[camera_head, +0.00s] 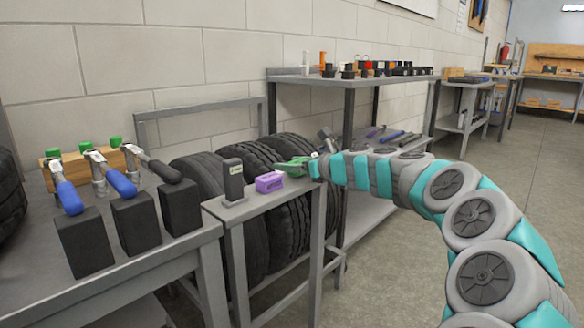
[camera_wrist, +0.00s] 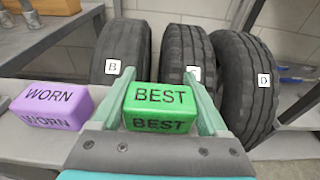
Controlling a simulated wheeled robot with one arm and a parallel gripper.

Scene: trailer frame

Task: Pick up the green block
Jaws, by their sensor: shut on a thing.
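The green block (camera_wrist: 160,98), marked BEST, sits between the two fingers of my gripper (camera_wrist: 158,88) in the wrist view, with a finger against each side. My gripper is shut on it. In the head view my gripper (camera_head: 293,166) is over the narrow grey stand, just behind and right of the purple block; the green block is hard to make out from the fingers there. I cannot tell whether the block touches the stand's top.
A purple block (camera_wrist: 52,106) marked WORN lies left of the green one; it also shows in the head view (camera_head: 269,182). A dark upright box (camera_head: 233,181) stands on the same stand (camera_head: 232,210). Tires (camera_wrist: 240,85) stand behind. A clamp table (camera_head: 150,262) is at left.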

